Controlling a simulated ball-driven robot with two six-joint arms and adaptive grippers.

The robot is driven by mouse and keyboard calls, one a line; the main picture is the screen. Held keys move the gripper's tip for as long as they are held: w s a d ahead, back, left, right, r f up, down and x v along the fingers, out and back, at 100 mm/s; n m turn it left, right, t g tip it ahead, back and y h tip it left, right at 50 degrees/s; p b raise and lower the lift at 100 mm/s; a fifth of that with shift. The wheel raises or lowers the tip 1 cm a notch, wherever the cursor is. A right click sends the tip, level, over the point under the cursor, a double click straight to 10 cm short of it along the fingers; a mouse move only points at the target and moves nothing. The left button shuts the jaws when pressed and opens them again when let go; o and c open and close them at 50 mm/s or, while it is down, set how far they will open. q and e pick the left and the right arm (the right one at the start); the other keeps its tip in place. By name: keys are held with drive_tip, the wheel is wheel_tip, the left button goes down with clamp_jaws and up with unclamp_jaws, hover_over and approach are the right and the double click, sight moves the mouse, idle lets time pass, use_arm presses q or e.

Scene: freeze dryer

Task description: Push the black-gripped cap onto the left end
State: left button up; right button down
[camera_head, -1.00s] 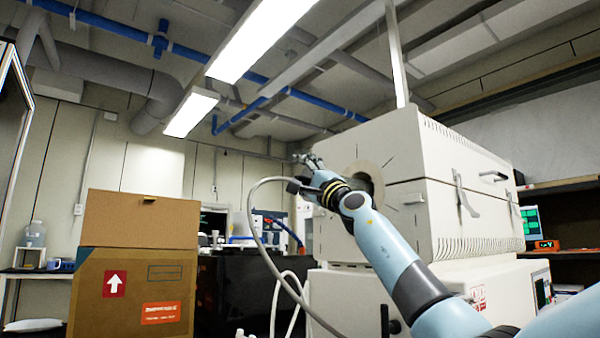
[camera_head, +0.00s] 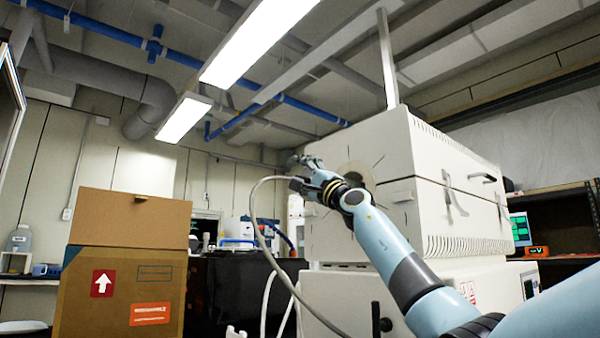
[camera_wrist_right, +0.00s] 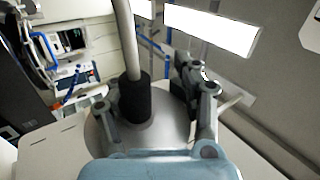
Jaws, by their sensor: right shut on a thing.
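My right gripper (camera_head: 304,163) is at the left end of the white boxy unit (camera_head: 355,225), in front of its round collar (camera_head: 362,170). In the right wrist view my right gripper (camera_wrist_right: 156,98) has its fingers on both sides of the cap's black grip (camera_wrist_right: 134,98) and is shut on it. A pale hose (camera_wrist_right: 126,40) runs out of the grip. A grey, round metal piece (camera_wrist_right: 165,132) shows behind the grip, partly covered by the fingers. Whether the cap touches the end is hidden. My left gripper is not in view.
The pale hose (camera_head: 256,215) loops left of my right arm and hangs down. A cardboard box (camera_head: 120,295) stands at the left. A black bench (camera_head: 235,290) with lab equipment stands behind. The air between box and unit looks open apart from the hose.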

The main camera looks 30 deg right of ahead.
drive_tip(key=shift+c, duration=1.9)
unclamp_jaws()
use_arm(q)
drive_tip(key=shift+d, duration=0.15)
use_arm(e)
drive_tip(key=shift+p+v, duration=0.65)
drive_tip(key=shift+v, duration=0.7)
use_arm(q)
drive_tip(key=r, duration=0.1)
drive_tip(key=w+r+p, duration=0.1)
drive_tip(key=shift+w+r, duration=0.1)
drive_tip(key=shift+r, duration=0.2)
use_arm(e)
drive_tip(key=v, duration=0.4)
drive_tip(key=shift+s+f, duration=0.1)
drive_tip(key=shift+s, duration=0.1)
